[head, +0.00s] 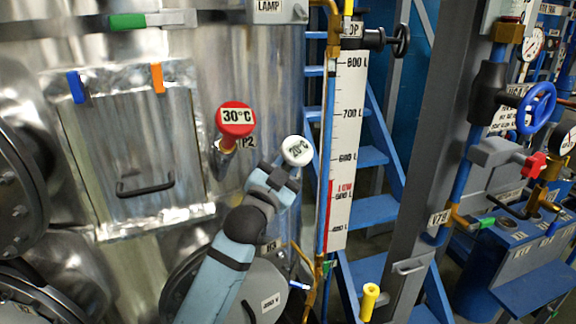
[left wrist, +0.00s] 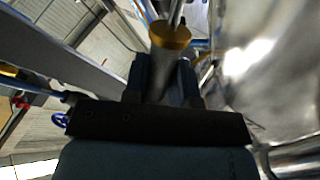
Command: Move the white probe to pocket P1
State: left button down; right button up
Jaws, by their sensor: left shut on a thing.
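The white probe (head: 297,150), with a round dial reading 20°C, is at the tip of my left gripper (head: 280,178) in the head view. The gripper is shut on the probe just below its dial and hides the rest of it. In the left wrist view a brass-coloured collar (left wrist: 171,36) shows at the fingers (left wrist: 163,80). I cannot tell whether the probe's stem is in a pocket. A red probe (head: 237,118) reading 30°C stands in the metal pocket P2 (head: 222,152). No P1 label is readable. My right gripper is not in view.
The shiny metal vessel (head: 280,60) with a handled panel (head: 125,140) fills the left. A white level scale (head: 345,150) and thin pipe stand right of the probe. A label (head: 270,246), perhaps P3, sits behind my arm. Blue stairs (head: 372,210) are farther right.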

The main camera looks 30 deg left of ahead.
pick_arm(q)
jog(key=shift+w+a+f+b, duration=0.25)
jog(key=shift+a+f+b, duration=0.2)
jog(key=shift+f, duration=0.3)
jog(key=shift+w+a+f+b, duration=0.2)
jog(key=shift+a+f+b, duration=0.1)
jog(key=shift+a+f, duration=0.3)
jog(key=c, duration=0.8)
grip_release()
jog(key=shift+d+f, duration=0.1)
jog(key=shift+c, duration=0.2)
jog(key=shift+f, duration=0.15)
